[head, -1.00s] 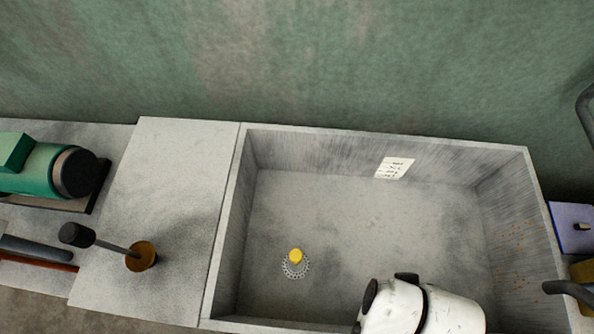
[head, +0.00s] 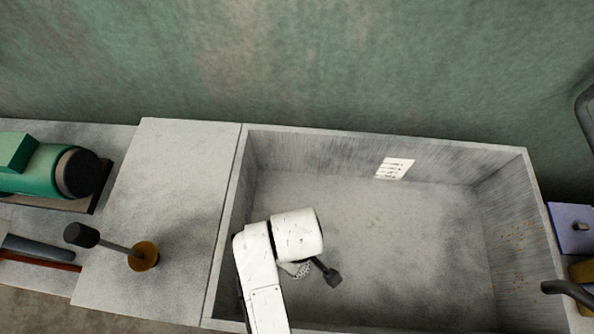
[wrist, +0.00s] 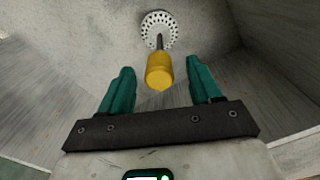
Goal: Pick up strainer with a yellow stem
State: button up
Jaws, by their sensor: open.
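The strainer (wrist: 160,28) has a white perforated disc and a yellow stem (wrist: 160,72) on a thin dark rod. In the wrist view it lies straight ahead, with the stem toward me, lined up between my two teal fingers. My gripper (wrist: 160,82) is open, one finger on each side of the stem, with space on both sides. I cannot tell the depth between fingers and stem exactly.
The deep grey sink (head: 400,240) has walls on all sides, and its floor to the right is clear. A white label (head: 394,168) is on its back wall. A plunger-like tool with a brown base (head: 143,256) stands on the left counter (head: 180,180).

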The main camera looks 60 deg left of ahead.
jog(key=shift+a+f+p, duration=0.1)
jog(key=shift+f+p, duration=0.2)
jog(key=shift+f, duration=2.3)
grip_shut()
